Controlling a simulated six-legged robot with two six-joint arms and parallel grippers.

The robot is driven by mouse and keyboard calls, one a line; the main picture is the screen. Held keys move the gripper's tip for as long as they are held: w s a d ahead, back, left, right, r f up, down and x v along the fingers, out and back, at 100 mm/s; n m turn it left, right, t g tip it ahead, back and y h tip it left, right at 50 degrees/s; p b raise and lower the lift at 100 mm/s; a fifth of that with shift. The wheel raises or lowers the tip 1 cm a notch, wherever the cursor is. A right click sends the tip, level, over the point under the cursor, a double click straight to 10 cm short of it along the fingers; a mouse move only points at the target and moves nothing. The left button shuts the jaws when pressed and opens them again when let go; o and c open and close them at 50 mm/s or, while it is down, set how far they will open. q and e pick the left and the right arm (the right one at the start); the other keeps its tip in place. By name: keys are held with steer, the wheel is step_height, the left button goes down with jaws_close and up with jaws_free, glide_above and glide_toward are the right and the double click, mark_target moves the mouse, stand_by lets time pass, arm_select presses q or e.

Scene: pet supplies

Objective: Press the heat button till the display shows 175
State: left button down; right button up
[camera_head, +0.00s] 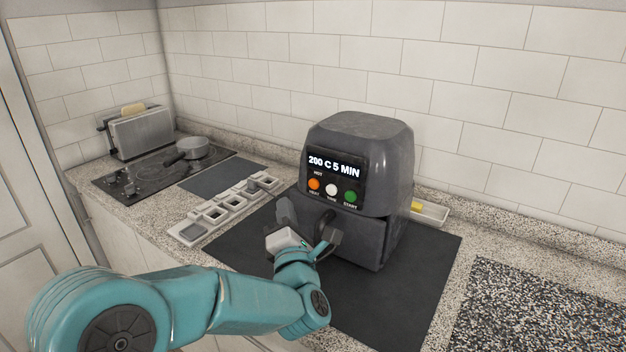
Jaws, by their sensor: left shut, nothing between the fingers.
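A dark grey air fryer (385,140) stands on a black mat (425,270). Its lit display (333,165) reads "200 C 5 MIN". Below the display are an orange heat button (314,184), a white time button (331,190) and a green start button (350,196). My left gripper (287,210) is shut and empty. In the picture it appears just below and left of the orange button, with a visible gap to it. My wrist covers part of the fryer's lower front. My right gripper is not in view.
A row of small trays (210,212) lies left of the fryer. Further left are a hob (140,182) with a pan (192,149) and a toaster (142,132). A small tray (432,213) sits right of the fryer. A speckled board (545,310) lies at front right.

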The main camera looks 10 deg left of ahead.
mark_target(313, 184)
arm_select(q)
steer(key=shift+w+d+p, duration=0.2)
steer(key=shift+w+d, duration=0.15)
steer(key=shift+w, duration=0.65)
steer(key=shift+w+d+p, duration=0.15)
steer(key=shift+w+d, duration=0.2)
steer(key=shift+w, duration=0.7)
steer(key=shift+w+d+p, duration=0.2)
steer(key=shift+w+d, duration=0.15)
steer(key=shift+w, duration=0.65)
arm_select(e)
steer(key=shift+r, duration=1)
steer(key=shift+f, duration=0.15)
arm_select(q)
steer(key=shift+w+d+b, duration=0.2)
steer(key=shift+w+b, duration=0.2)
steer(key=shift+b, duration=0.25)
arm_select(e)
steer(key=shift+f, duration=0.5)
arm_select(q)
steer(key=shift+w, duration=0.1)
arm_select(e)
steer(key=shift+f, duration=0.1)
